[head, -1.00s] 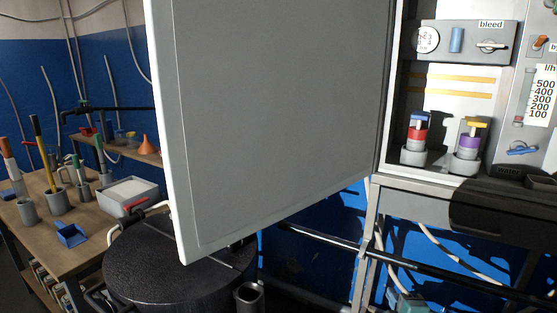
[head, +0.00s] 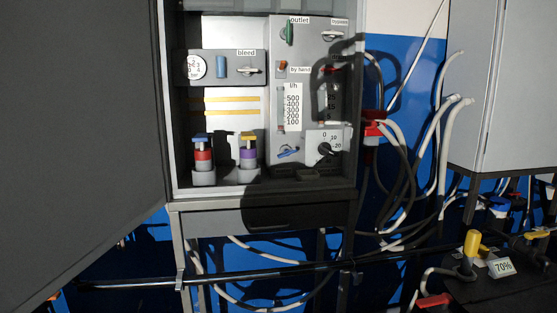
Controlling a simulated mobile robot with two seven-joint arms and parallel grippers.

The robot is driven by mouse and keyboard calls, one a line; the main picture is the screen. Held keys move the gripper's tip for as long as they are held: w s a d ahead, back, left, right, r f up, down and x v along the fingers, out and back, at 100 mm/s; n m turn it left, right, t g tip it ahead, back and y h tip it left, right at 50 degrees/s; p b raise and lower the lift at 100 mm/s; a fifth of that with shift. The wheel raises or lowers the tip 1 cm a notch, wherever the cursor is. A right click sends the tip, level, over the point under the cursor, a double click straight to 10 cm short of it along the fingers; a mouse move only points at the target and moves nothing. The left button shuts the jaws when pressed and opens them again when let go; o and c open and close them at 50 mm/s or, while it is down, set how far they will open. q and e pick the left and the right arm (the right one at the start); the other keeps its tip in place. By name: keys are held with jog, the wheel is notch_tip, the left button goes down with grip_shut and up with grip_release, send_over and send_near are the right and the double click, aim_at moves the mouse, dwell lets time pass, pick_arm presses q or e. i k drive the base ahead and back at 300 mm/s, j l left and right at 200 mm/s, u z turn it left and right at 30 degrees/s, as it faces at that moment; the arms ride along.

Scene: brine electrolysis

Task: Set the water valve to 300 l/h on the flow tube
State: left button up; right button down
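The flow tube (head: 281,108) is a narrow upright tube in the grey panel inside the open cabinet. Beside it is a white scale (head: 293,107) marked l/h, from 100 at the bottom to 500 at the top. The float is too small and shaded to read. Below the tube is a valve with a blue handle (head: 288,153), lying nearly level with a slight tilt. Its label is not readable now; the earlier frame shows what looks like "water" under it. Neither gripper is in view.
The open grey cabinet door (head: 80,130) fills the left. The panel also holds a green outlet handle (head: 290,33), a dark knob (head: 324,149) and a bleed unit (head: 227,67). Red-banded (head: 203,155) and purple-banded (head: 247,155) fittings stand lower left. Cables hang at right.

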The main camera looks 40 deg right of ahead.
aim_at(287, 152)
jog(key=z, duration=1.25)
